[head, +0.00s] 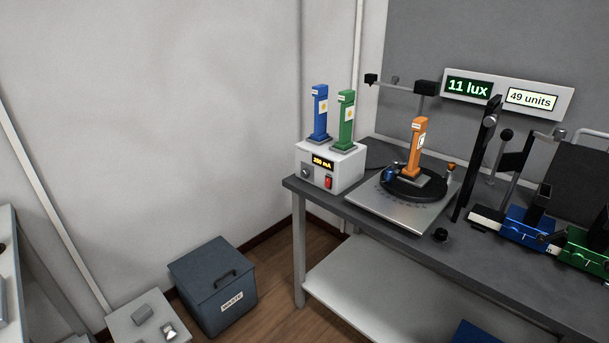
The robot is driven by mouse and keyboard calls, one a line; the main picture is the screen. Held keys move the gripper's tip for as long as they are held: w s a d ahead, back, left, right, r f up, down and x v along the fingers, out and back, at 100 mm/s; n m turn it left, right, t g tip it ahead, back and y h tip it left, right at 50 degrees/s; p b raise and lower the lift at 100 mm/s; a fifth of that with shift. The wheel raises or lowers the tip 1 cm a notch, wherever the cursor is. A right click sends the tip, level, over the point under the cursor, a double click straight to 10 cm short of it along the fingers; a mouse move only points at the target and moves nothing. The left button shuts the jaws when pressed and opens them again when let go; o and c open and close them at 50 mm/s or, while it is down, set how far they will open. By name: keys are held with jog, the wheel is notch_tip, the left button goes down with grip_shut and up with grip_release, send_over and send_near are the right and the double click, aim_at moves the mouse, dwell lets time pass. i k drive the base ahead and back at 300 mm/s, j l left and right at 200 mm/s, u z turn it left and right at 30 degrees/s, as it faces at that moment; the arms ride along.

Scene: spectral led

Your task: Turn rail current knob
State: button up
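A white power box (331,168) stands at the left end of the dark workbench. Its front carries a small display (322,162) that appears to read 250 mA. A round grey knob (306,172) sits on the front at the left of the display. A red switch (328,182) sits below the display. A blue LED post (320,112) and a green LED post (346,120) stand upright on top of the box. The angle the knob points to is too small to tell. My gripper is not in view.
An orange post (417,148) stands on a black turntable on a metal plate (384,208). A wall panel (507,95) reads 11 lux and 49 units. A blue waste bin (213,286) stands on the floor left of the workbench (400,222). Floor between them is clear.

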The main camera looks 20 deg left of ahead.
aim_at(306, 173)
jog(key=i+j+u, duration=0.2)
jog(key=u, duration=0.2)
jog(key=i+j+u, duration=0.1)
jog(key=i+u, duration=0.55)
jog(key=u, duration=0.2)
